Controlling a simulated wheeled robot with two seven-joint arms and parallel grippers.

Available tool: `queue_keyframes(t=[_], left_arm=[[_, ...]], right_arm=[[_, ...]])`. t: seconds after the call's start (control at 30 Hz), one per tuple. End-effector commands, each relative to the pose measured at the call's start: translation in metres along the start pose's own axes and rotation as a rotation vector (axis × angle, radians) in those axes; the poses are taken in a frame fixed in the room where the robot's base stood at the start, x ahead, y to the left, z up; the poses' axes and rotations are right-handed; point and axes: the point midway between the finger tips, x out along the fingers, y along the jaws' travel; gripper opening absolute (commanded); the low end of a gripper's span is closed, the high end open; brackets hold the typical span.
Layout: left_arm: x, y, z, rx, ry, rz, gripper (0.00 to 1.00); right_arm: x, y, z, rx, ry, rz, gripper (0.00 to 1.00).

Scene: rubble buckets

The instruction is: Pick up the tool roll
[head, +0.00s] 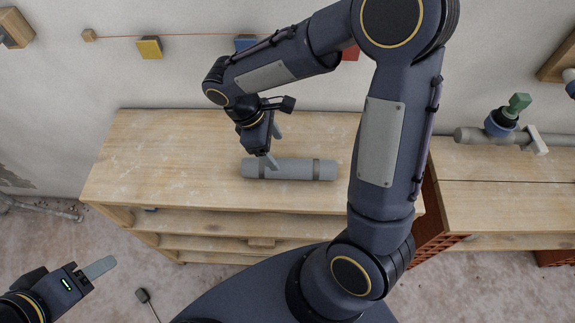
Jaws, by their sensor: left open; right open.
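The tool roll (297,169) is a grey cylinder with two darker bands, lying lengthwise left to right on the wooden workbench (150,160). My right gripper (275,148) is open above the left part of the roll. One fingertip overlaps the roll's upper left side in the head view; I cannot tell whether it touches. My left gripper (98,269) is open and empty at the lower left, in front of the bench and far from the roll. Only one of its fingers shows clearly.
The bench top left of the roll is clear. A second wooden bench (490,190) at the right bears a grey pipe with a green-handled valve (510,112). Red bricks (435,225) stand between the benches. Coloured blocks (149,47) hang on a line along the wall.

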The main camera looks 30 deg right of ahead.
Motion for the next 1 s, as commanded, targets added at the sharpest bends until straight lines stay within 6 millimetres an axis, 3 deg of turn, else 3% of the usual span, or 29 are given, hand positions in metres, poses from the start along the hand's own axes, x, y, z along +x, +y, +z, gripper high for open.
queue_keyframes(t=[0.2,0.63,0.93,1.0], left_arm=[[0.000,0.000,0.000,0.000,0.000,0.000,0.51],[-0.003,0.002,-0.002,0.000,0.000,0.000,0.51],[-0.003,0.002,-0.002,0.000,0.000,0.000,0.51],[-0.003,0.002,-0.002,0.000,0.000,0.000,0.51]], right_arm=[[0.019,0.002,-0.006,-0.037,-0.029,0.009,0.71],[0.075,-0.003,0.003,-0.034,-0.029,0.006,0.71],[0.081,-0.003,0.003,-0.032,-0.025,0.008,0.71],[0.081,-0.003,0.003,-0.032,-0.025,0.008,0.64]])
